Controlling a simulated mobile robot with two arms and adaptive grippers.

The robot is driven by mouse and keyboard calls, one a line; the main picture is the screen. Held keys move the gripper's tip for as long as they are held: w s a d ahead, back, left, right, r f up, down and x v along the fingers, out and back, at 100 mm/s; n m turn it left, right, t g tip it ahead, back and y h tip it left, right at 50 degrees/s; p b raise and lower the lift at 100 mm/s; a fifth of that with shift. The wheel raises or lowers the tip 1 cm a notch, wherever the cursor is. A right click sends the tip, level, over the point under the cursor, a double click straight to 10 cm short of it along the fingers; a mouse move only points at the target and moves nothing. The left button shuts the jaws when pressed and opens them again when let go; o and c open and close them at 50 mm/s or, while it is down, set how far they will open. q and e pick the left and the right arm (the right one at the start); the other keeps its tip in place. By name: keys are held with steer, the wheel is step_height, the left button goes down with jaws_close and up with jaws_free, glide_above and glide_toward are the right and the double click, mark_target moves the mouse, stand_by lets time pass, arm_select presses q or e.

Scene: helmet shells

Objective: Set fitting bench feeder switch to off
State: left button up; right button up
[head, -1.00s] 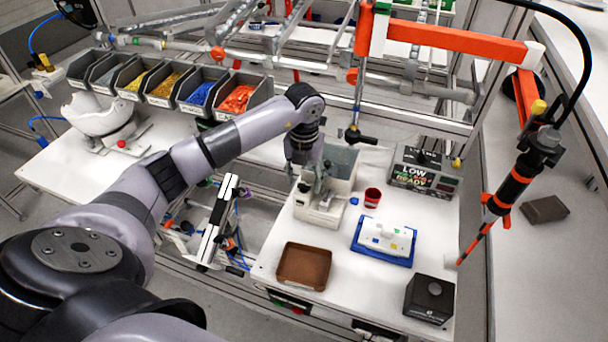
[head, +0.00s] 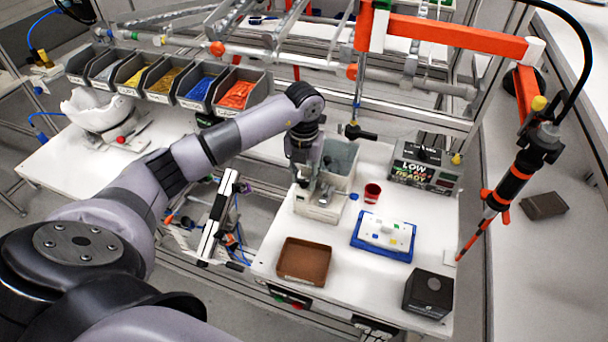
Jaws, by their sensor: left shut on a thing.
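The bench feeder (head: 341,160) is a pale grey box with an open bin on the white fitting bench (head: 345,285). My left arm reaches in from the left, and its left gripper (head: 311,189) points down at the feeder's front part. The fingers are shut on a small part there, which looks to be the feeder switch. The switch itself is hidden by the fingers and too small to make out, so its position does not show. My right gripper is not in view.
A red cup (head: 372,193), a display box (head: 426,170) reading LOW and READY, a blue tray with a white block (head: 384,233), a brown tray (head: 304,262) and a black box (head: 428,294) stand around the feeder. A hanging screwdriver (head: 512,180) is at right.

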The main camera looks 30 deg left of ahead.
arm_select(q)
steer(key=shift+c, duration=0.9)
steer(key=shift+f+m+b, duration=0.15)
steer(key=shift+m+b, duration=0.25)
steer(key=shift+b, duration=0.35)
steer(key=shift+r, duration=0.2)
steer(key=o, duration=1.2)
steer(key=shift+c, duration=0.2)
